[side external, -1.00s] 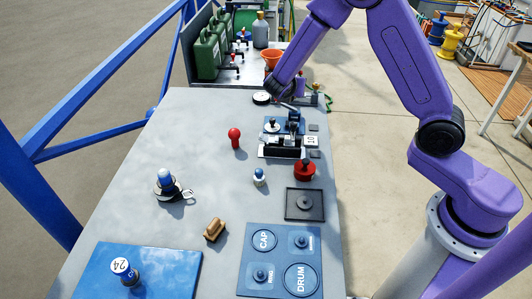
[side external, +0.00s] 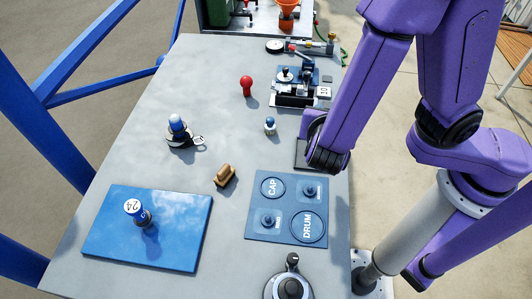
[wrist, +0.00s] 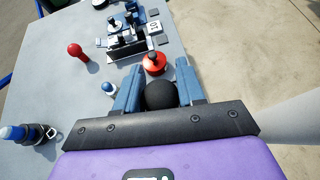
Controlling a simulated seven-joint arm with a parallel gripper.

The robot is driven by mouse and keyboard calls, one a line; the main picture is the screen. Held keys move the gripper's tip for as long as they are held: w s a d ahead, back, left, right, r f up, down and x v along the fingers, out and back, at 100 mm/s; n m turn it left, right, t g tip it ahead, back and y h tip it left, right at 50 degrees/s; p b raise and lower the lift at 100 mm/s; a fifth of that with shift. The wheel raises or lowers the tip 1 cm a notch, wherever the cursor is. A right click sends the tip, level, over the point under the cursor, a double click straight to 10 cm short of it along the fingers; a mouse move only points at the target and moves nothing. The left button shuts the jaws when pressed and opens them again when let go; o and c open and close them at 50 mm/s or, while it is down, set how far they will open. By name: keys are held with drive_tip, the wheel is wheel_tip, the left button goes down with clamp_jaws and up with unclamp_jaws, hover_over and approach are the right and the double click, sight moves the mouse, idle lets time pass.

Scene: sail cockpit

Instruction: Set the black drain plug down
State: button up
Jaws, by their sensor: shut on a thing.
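The black drain plug (wrist: 160,95) shows in the wrist view as a dark rounded shape between the two blue fingers. My gripper (wrist: 158,88) is shut on it. In the side external view my wrist hangs over the dark square tray (side external: 301,154) at the right edge of the table and hides the fingers and the plug. Only the tray's left part shows, and I cannot tell whether the plug touches it.
A red part with a black knob (wrist: 153,62) stands just beyond my fingers. A small blue-and-white part (side external: 270,126) is to the left. The blue board with CAP and DRUM circles (side external: 258,205) lies nearer the camera. A vise-like fixture (side external: 300,84) stands behind.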

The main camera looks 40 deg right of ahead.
drive_tip(key=shift+s, duration=0.35)
drive_tip(key=w+a+f, duration=0.2)
drive_tip(key=w+f, duration=0.1)
drive_tip(key=w+a+f, duration=0.2)
drive_tip(key=w+f, duration=0.1)
drive_tip(key=w, duration=0.1)
drive_tip(key=w+a+f, duration=0.2)
drive_tip(key=w+f, duration=0.1)
drive_tip(key=w, duration=0.1)
drive_tip(key=shift+w+a+f, duration=0.1)
drive_tip(key=shift+w+a, duration=0.1)
drive_tip(key=shift+a, duration=0.2)
drive_tip(key=shift+w+f, duration=0.15)
drive_tip(key=shift+f, duration=0.1)
drive_tip(key=shift+a+f, duration=0.15)
drive_tip(key=shift+f, duration=1.4)
drive_tip(key=shift+f, duration=0.1)
drive_tip(key=o, duration=1)
drive_tip(key=shift+o, duration=0.2)
